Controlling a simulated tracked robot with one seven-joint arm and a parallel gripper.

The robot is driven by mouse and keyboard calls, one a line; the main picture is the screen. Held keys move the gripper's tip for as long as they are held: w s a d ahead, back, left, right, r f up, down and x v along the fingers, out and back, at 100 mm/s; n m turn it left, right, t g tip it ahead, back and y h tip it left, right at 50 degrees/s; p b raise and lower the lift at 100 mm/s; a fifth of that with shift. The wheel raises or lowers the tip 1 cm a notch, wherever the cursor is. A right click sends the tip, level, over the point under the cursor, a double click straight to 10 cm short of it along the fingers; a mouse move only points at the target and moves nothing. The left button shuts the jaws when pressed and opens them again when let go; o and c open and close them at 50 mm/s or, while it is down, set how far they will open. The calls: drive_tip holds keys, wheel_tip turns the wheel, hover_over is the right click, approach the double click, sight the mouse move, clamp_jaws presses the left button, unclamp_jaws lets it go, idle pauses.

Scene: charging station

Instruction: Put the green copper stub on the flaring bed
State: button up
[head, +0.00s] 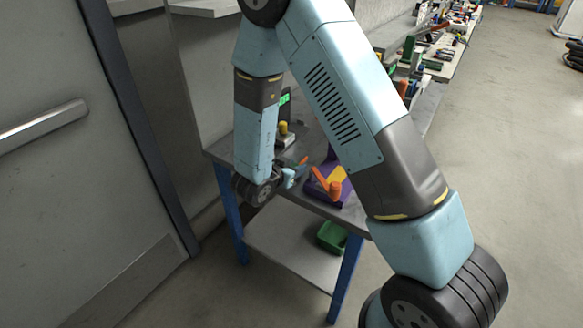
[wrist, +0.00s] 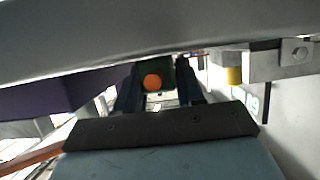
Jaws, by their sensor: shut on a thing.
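My gripper (head: 296,173) is low over the near end of the grey bench, just left of a purple and yellow fixture (head: 345,172) with an orange lever, which looks like the flaring bed. In the wrist view, my gripper (wrist: 160,92) is shut on a dark green piece with a round orange end, which looks like the green copper stub (wrist: 153,82). In the head view the stub is too small to tell clearly. A purple block (wrist: 50,100) shows at the left of the wrist view. I cannot tell whether the stub touches the fixture.
A grey device with a yellow knob (head: 283,128) and a lit green display (head: 284,99) stand behind my gripper. A green bin (head: 331,237) is on the lower shelf. The bench (head: 310,125) runs back beside the wall.

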drive_tip(key=shift+f, duration=0.1)
drive_tip(key=o, duration=1)
drive_tip(key=shift+o, duration=0.2)
drive_tip(key=v, duration=1.2)
drive_tip(key=shift+r, duration=0.25)
